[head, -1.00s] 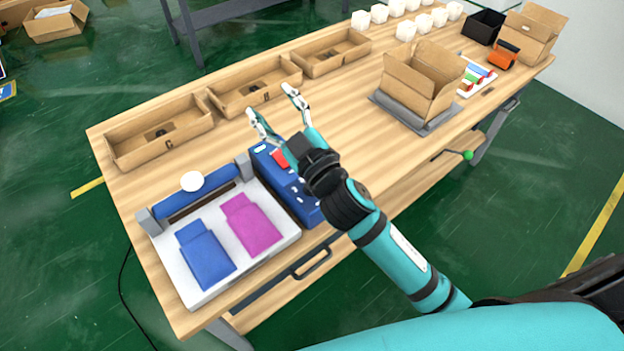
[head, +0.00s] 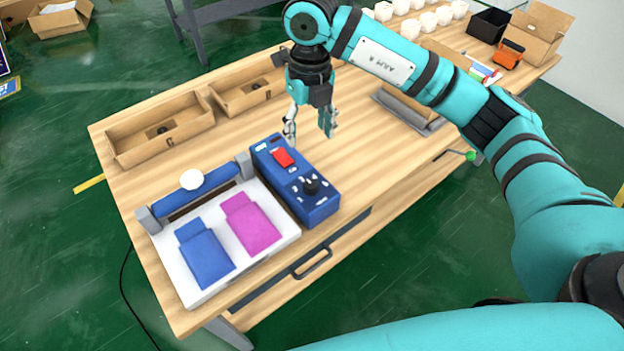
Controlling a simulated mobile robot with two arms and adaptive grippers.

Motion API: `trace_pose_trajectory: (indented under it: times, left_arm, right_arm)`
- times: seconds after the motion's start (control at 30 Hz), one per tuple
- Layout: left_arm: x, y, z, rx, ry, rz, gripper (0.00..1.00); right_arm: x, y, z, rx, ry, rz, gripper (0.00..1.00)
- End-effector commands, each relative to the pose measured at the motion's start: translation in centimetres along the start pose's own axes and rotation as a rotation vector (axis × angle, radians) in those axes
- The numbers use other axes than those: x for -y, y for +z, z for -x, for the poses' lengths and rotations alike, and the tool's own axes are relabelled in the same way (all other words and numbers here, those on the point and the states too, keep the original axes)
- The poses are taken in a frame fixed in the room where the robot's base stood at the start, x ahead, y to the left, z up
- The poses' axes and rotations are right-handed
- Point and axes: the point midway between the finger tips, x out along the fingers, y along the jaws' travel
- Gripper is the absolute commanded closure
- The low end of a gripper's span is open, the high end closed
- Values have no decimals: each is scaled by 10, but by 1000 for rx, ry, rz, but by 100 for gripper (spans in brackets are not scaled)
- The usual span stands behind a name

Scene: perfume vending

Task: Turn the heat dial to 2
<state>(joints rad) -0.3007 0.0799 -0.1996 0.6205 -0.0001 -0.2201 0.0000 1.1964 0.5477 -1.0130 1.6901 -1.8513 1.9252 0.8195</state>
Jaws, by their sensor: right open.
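The heat dial (head: 312,186) is a black knob on top of a blue control box (head: 322,212), with small white marks around it. The marks are too small for me to read which one the dial points at. A red switch (head: 283,157) sits on the same box, behind the dial. My right gripper (head: 309,138) points down above the table, just behind the box's far right edge. Its fingers are apart with nothing between them, and it does not touch the dial. My left gripper does not show.
Left of the box is a white sealer plate (head: 194,286) with a blue pouch (head: 204,256), a pink pouch (head: 250,224) and a blue roller (head: 209,186). Cardboard trays (head: 206,124) stand behind.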

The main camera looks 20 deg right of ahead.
Motion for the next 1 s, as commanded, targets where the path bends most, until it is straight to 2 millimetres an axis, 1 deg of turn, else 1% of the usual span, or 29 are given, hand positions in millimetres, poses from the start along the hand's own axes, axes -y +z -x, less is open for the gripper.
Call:
trace_pose_trajectory:
  times: [0.03,0.1,0.23,0.37,0.7,0.8,0.9,1.0]
  left_arm:
    - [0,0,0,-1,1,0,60]
    - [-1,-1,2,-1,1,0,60]
    - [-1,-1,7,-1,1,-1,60]
    - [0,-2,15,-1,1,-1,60]
    - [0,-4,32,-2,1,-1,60]
    - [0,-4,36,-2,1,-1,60]
    - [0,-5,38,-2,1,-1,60]
    - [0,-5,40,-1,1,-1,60]
  right_arm:
    - [5,0,1,-2,-22,-9,42]
    - [7,0,-3,-6,-31,-13,42]
    - [7,-1,-21,-9,-28,-11,42]
    - [8,-2,-47,-10,-27,-12,42]
    - [8,-2,-122,-9,-24,-10,42]
    - [9,-2,-140,-8,-24,-9,42]
    - [9,-1,-155,-6,-24,-10,42]
    - [9,-1,-164,-5,-23,-8,42]
